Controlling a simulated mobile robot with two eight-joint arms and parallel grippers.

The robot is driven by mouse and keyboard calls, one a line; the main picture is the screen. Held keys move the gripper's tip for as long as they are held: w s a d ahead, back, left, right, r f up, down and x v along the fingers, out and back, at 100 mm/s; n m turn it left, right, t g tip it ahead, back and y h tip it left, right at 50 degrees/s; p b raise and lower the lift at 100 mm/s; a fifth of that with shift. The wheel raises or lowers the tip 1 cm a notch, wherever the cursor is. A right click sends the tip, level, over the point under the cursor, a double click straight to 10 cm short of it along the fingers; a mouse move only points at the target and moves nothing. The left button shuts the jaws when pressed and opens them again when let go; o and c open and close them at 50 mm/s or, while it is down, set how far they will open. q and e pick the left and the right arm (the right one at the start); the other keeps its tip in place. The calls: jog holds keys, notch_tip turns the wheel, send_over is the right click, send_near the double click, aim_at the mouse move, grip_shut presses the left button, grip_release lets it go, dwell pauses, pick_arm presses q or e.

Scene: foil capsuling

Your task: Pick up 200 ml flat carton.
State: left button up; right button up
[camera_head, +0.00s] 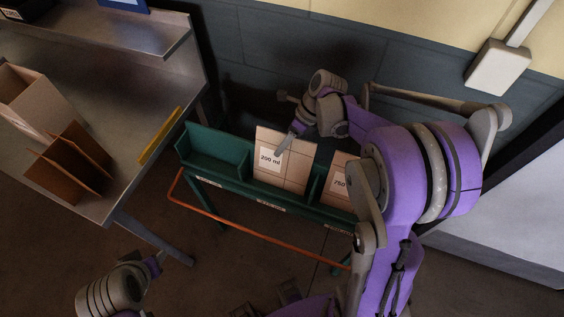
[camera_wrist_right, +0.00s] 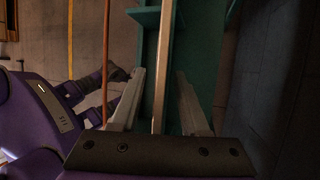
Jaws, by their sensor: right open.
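The 200 ml flat carton (camera_head: 296,171) is a tan flat panel with a white "200 ml" label, standing upright in the middle bay of a green rack (camera_head: 214,166). My right gripper (camera_head: 288,147) is at the carton's top edge, with one finger in front of its face. In the right wrist view the carton's thin edge (camera_wrist_right: 163,65) runs between the two open fingers of the right gripper (camera_wrist_right: 160,95), with gaps on both sides. My left gripper (camera_head: 157,262) is low at the left, away from the rack; its jaw state is unclear.
A "250" labelled carton (camera_head: 338,178) stands in the bay to the right, partly hidden by my right arm. The rack's left bay is empty. An orange rail (camera_head: 250,233) runs along the front. A metal bench (camera_head: 95,205) with a brown divider (camera_head: 72,165) stands left.

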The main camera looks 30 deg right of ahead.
dwell(0.3)
grip_shut()
dwell(1.3)
